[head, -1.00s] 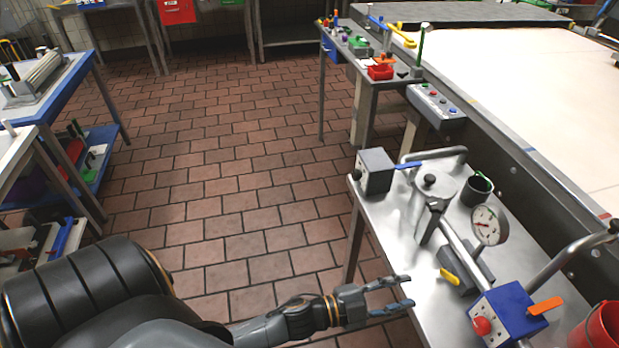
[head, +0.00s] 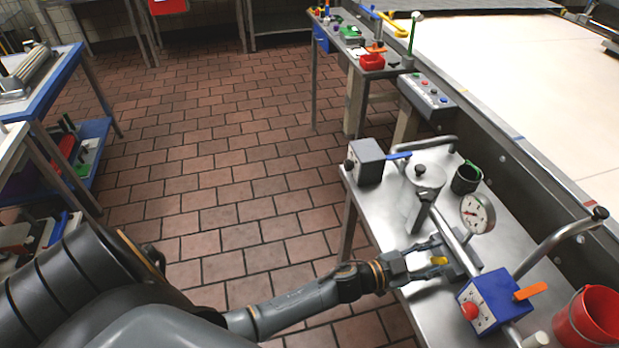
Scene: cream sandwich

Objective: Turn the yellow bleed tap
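The yellow bleed tap (head: 439,261) sits low on the pipe assembly on the steel table, near a dark grey block (head: 463,262). My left gripper (head: 436,258) reaches over the table from the left. Its fingers are apart, one on each side of the yellow tap, and they hide part of it. I see no clear contact between fingers and tap. My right gripper is not in view.
The steel tabletop (head: 385,209) is bare at left.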

